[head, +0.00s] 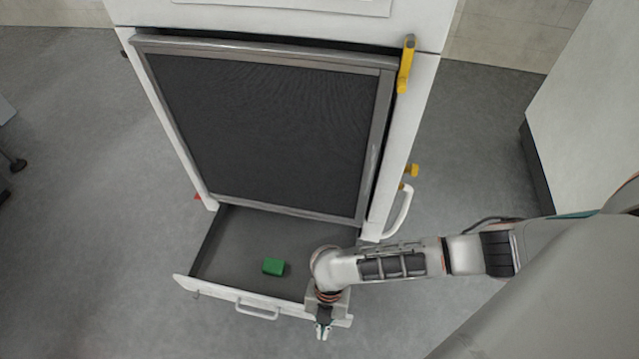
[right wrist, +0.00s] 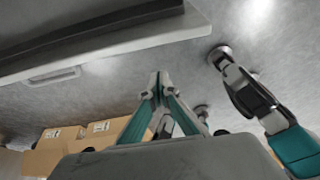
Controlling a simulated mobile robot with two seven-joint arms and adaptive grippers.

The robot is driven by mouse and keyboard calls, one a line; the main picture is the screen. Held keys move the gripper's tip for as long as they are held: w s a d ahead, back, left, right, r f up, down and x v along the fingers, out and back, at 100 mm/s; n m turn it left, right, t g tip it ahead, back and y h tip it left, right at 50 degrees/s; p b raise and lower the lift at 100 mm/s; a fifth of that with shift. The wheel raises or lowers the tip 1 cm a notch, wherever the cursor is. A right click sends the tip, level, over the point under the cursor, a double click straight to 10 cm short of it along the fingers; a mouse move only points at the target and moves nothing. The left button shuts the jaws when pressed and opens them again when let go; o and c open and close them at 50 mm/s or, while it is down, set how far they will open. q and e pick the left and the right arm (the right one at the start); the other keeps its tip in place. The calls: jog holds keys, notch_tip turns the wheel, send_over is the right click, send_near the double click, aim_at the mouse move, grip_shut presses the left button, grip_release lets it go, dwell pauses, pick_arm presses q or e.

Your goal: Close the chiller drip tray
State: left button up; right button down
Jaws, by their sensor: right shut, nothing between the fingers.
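The chiller drip tray (head: 218,289) is pulled out like a drawer from the bottom of the white chiller (head: 413,120). Its front has a white bar handle (head: 257,309). A green block (head: 273,267) lies inside the tray. My right gripper (head: 323,332) is shut and empty, pointing down just in front of the right end of the tray front. In the right wrist view the closed fingertips (right wrist: 158,82) show below the tray's white front panel (right wrist: 130,48), with its handle (right wrist: 54,76) to the left. I cannot tell whether they touch it. My left gripper is out of view.
A dark mesh panel (head: 265,130) covers the chiller front above the tray. A yellow lever (head: 406,65) and a white handle (head: 400,212) stick out at its right side. Cardboard boxes (right wrist: 55,150) stand beyond in the right wrist view. The grey floor in front is clear.

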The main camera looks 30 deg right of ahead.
jog(key=shift+w+d+f, duration=0.15)
jog(key=shift+w+d, duration=1)
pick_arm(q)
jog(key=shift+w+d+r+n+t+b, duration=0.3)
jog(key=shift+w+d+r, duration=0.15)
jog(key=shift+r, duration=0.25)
pick_arm(e)
jog(key=shift+w+d, duration=0.25)
jog(key=shift+w, duration=0.05)
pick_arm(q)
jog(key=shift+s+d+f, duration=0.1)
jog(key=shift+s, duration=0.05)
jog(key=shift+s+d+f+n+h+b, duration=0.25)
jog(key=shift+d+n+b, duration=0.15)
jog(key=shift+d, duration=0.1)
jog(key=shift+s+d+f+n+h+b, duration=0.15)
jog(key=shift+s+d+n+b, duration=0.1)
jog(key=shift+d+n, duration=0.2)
pick_arm(e)
jog(key=w+d, duration=0.7)
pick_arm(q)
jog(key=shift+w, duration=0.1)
